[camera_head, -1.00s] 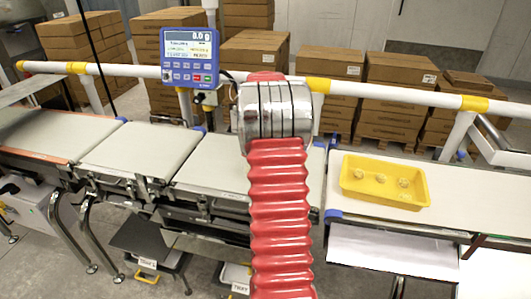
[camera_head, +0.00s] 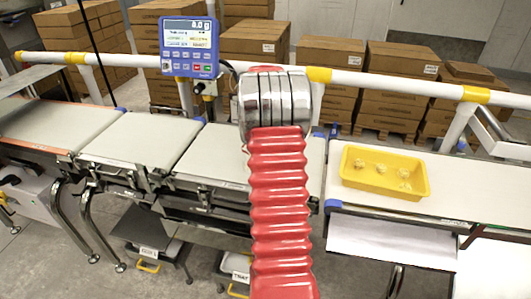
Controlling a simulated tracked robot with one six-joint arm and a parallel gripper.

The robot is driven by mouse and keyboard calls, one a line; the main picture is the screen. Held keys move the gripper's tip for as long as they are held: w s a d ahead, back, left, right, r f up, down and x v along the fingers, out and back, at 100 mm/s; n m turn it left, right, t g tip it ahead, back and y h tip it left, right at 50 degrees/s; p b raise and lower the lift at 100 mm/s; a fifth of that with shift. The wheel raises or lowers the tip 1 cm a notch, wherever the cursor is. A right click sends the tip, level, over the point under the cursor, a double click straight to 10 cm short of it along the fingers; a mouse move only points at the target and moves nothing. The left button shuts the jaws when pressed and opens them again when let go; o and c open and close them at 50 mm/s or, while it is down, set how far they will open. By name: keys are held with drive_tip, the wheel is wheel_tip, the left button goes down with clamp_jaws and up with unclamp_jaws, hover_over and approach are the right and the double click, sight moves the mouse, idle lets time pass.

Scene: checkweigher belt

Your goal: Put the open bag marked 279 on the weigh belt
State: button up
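No bag with a readable 279 shows. A yellow tray (camera_head: 350,183) stands on the white surface at the right, with a few small pale, clear-looking lumps in it; I cannot tell whether they are bags. Several pale belts run left to right: a left belt (camera_head: 60,112), a middle belt (camera_head: 145,140) and a right belt (camera_head: 212,155) partly behind my arm. The weigh belt's marking is not visible, so I cannot tell for sure which it is. My red ribbed arm with its metal cuff fills the centre. My gripper is not visible.
A blue display (camera_head: 190,47) reading about 0.0 g is mounted above the belts. A white rail (camera_head: 400,86) with yellow bands runs behind them. Boxes are stacked at the back. Labelled bins (camera_head: 148,252) stand below the belts. The white surface (camera_head: 480,190) right of the tray is clear.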

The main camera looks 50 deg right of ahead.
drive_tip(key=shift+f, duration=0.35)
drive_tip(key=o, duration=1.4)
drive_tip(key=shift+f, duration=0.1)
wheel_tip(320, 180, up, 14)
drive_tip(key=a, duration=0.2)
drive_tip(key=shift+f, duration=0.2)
